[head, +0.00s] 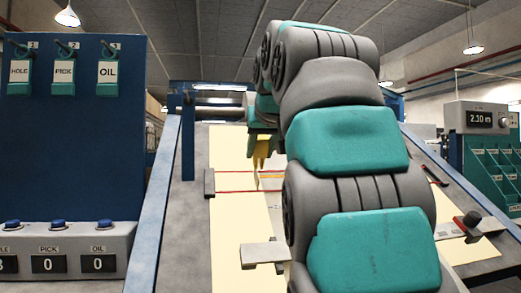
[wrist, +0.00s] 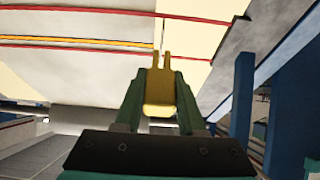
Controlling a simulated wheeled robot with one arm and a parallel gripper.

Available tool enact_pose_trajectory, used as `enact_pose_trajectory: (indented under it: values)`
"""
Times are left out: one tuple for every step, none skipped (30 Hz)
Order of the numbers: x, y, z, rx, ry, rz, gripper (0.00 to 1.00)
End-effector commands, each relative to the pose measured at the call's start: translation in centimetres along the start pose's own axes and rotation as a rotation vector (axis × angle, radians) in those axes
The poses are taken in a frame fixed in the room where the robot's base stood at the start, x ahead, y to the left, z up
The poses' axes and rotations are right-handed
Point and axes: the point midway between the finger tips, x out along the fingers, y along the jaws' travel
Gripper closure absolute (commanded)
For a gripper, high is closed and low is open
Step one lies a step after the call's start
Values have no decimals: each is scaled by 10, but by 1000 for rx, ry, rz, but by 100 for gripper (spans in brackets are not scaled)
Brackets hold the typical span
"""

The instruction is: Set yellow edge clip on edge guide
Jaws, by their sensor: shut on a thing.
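My gripper (wrist: 160,84) is shut on the yellow edge clip (wrist: 160,104), its two green fingers on either side of it. The clip's two thin prongs point away from the gripper. In the head view the clip (head: 260,152) hangs prongs down above the cream cloth, close to a slit or edge in it. I cannot tell whether it touches anything. No part is marked as the edge guide; a dark block (head: 209,184) at the cloth's left edge and a grey metal plate (head: 264,253) nearer me are candidates. My arm hides much of the cloth's middle.
Red lines and a yellow-orange strip (wrist: 80,41) cross the cloth (head: 235,225). A blue rail (head: 153,205) borders the left. A blue post (wrist: 242,98) stands right in the wrist view. A blue board (head: 75,140) with tags and a counter box (head: 62,250) stand left.

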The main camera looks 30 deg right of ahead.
Motion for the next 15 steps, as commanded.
enact_pose_trajectory:
  values:
    - [0, 0, 0, 0, 0, -1, 100]
    - [0, 0, 0, 0, 0, 0, 100]
    - [0, 0, 0, 0, 0, 0, 100]
    - [0, 0, 0, 0, 0, 0, 100]
    - [0, 0, 0, 0, 0, 0, 100]
    - [0, 0, 0, 0, 0, 0, 100]
    - [0, 0, 0, 0, 0, 0, 100]
    - [0, 0, 0, 0, 0, 0, 100]
    - [0, 0, 0, 0, -1, 0, 100]
    - [0, 0, 0, 0, -1, 0, 100]
    - [1, 0, 1, 0, -1, 0, 100]
    - [1, 0, 1, 0, -1, 0, 100]
    - [2, 0, 1, 0, -1, 0, 100]
    - [2, 0, 2, 0, -1, 0, 100]
    - [3, 0, 2, 0, -1, 0, 100]
